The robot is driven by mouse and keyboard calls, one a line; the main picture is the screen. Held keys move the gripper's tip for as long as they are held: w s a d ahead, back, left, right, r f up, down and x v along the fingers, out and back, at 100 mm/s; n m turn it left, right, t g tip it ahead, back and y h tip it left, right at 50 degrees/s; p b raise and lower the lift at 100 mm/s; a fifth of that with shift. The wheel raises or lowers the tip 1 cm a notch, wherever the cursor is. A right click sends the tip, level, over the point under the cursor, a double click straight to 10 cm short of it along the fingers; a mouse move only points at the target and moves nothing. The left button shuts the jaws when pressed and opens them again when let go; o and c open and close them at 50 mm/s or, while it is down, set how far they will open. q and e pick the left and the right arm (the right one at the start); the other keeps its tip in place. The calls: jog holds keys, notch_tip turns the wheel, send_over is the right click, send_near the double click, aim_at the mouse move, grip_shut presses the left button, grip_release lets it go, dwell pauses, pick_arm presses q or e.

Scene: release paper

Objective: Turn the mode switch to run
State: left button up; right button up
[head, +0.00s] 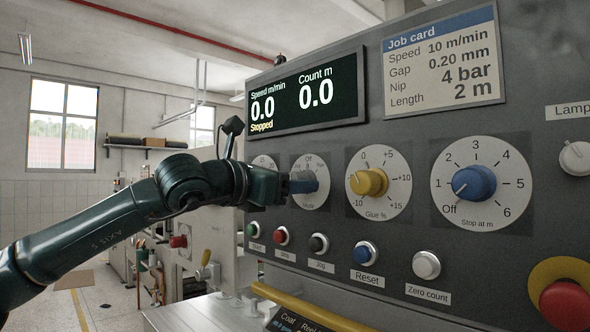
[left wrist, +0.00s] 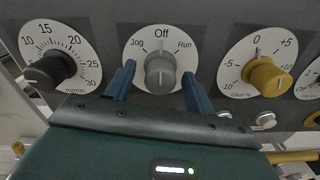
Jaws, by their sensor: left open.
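The mode switch is a grey knob (left wrist: 160,71) on a white round dial marked Jog, Off and Run in the left wrist view. Its white pointer line is up at Off. In the head view its dial (head: 311,200) is partly hidden behind my gripper. My left gripper (left wrist: 158,73) is open, with one blue finger on each side of the grey knob. I cannot tell whether the fingers touch it. In the head view my left gripper (head: 300,183) reaches the panel from the left. My right gripper is in neither view.
The yellow glue knob (head: 369,183) is just right of the mode dial, then the blue stop knob (head: 474,183). A black knob (left wrist: 50,70) is to its left. Several push buttons run below. The display (head: 305,95) reads Stopped. A red emergency button (head: 566,303) is at lower right.

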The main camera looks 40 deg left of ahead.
pick_arm(q)
jog(key=shift+w, duration=0.55)
jog(key=shift+c, duration=0.2)
jog(key=c, duration=0.9)
